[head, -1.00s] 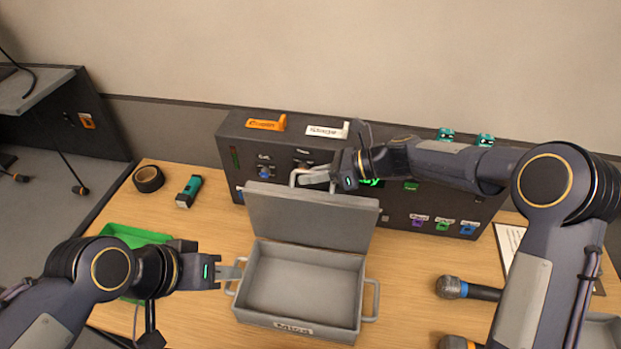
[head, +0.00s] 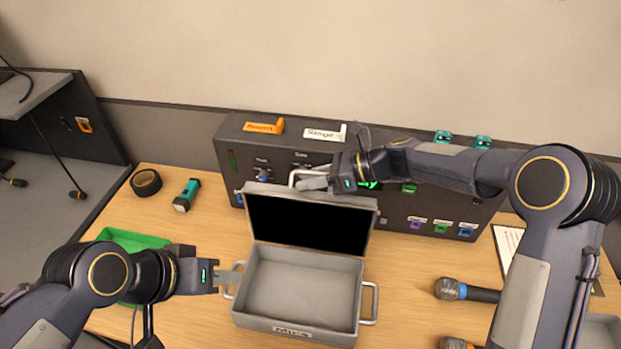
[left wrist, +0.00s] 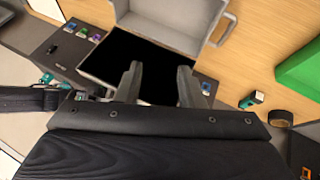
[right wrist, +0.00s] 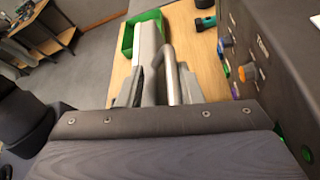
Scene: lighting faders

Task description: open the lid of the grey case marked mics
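The grey case (head: 298,333) marked mics stands on the table with its lid (head: 368,232) raised, leaning back near the console. The lid's inner face is black and the tray is empty. My right gripper (head: 314,182) is at the lid's top edge, behind it. In the right wrist view its fingers (right wrist: 160,92) are apart, with a metal handle bar (right wrist: 170,72) and the lid's edge between them. My left gripper (head: 230,279) is beside the case's left side handle. Its fingers (left wrist: 158,88) are spread and empty in the left wrist view.
A dark console (head: 232,128) with knobs and coloured labels stands behind the case. A green tray (head: 125,236), black tape roll (head: 146,182) and teal flashlight (head: 187,195) lie at left. Microphones (head: 450,288) lie at right.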

